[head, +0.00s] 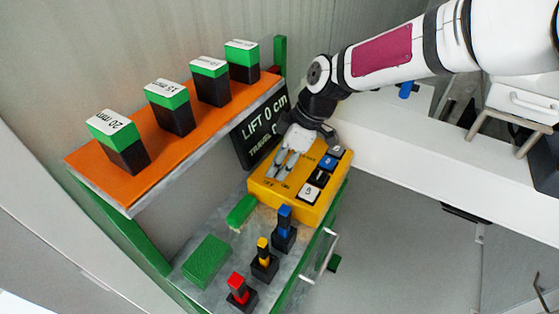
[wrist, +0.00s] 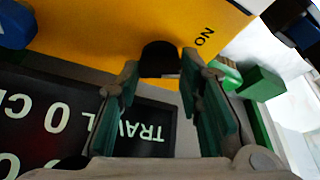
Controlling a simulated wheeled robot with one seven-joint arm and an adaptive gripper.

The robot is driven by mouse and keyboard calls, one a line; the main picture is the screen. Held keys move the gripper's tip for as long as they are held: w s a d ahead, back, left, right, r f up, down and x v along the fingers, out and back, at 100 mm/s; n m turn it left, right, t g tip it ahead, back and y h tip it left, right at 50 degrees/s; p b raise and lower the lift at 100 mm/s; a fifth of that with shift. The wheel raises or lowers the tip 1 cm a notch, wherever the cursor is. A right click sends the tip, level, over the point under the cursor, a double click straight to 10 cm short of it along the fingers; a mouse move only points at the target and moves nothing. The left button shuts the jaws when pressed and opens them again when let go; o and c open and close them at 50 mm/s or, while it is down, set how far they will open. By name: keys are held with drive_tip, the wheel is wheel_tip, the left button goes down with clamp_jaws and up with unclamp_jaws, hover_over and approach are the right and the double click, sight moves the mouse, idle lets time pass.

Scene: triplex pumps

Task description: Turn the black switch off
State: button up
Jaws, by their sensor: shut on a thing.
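The yellow control box (head: 284,197) sits at the right end of the lower bench in the head view. My gripper (head: 279,172) reaches down over the left part of its top. In the wrist view the black switch (wrist: 160,57) stands on the yellow face, directly between the fingertips of my gripper (wrist: 160,72). The fingers are shut on the switch, one at each side. An upside-down "ON" label (wrist: 205,36) is printed right of the switch. In the head view my fingers hide the switch, and I cannot tell its exact position.
The black display (head: 262,132) reading "LIFT 0 cm" stands close behind the box. Several buttons, one blue (head: 328,162), line the box's right side. Blue, yellow and red levers (head: 238,283) stand in front. An orange shelf (head: 182,148) holds several green-topped blocks at left.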

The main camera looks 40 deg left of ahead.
drive_tip(key=m+t, duration=0.1)
drive_tip(key=m, duration=0.1)
drive_tip(key=m+t, duration=0.1)
drive_tip(key=m, duration=0.2)
drive_tip(key=shift+s+y, duration=0.1)
drive_tip(key=shift+y, duration=0.3)
drive_tip(key=shift+m+p, duration=0.3)
drive_tip(key=o, duration=0.9)
drive_tip(key=shift+r, duration=0.1)
drive_tip(key=v, duration=1.2)
drive_tip(key=shift+s, duration=0.1)
